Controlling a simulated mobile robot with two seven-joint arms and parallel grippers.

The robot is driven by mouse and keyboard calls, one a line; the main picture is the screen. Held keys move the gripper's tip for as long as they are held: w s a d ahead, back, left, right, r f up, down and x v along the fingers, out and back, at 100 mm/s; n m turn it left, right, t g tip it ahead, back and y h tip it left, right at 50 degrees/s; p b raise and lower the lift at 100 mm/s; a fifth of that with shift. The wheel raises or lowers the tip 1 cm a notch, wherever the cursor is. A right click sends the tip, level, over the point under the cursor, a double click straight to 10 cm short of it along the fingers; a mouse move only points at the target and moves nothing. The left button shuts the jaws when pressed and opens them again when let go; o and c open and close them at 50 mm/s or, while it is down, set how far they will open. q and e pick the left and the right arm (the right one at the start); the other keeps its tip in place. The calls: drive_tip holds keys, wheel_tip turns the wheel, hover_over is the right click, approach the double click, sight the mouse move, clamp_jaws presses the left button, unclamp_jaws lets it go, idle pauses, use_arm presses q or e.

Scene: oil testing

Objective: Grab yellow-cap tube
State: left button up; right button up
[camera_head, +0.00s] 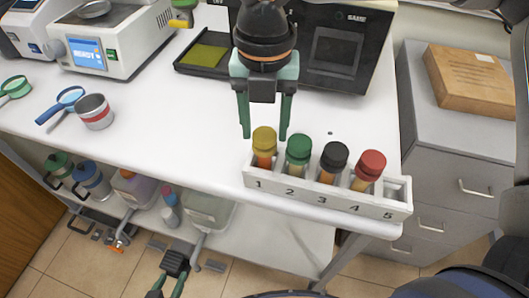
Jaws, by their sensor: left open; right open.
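The yellow-cap tube (264,148) stands upright in slot 1 of a white numbered rack (300,202) near the table's front edge. My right gripper (265,133) comes in from the top. It is open, with one green fingertip on each side of the yellow cap in the picture. I cannot tell whether the fingers touch the cap. My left gripper (166,289) is low at the bottom edge of the view, below the table, open and away from the rack. Its fingertips are partly cut off.
Tubes with green (299,149), black (334,156) and red (370,164) caps fill slots 2 to 4; slot 5 is empty. A black machine (342,52) stands behind. The table's middle left is clear.

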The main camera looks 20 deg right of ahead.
idle(0.3)
clamp_jaws()
idle(0.3)
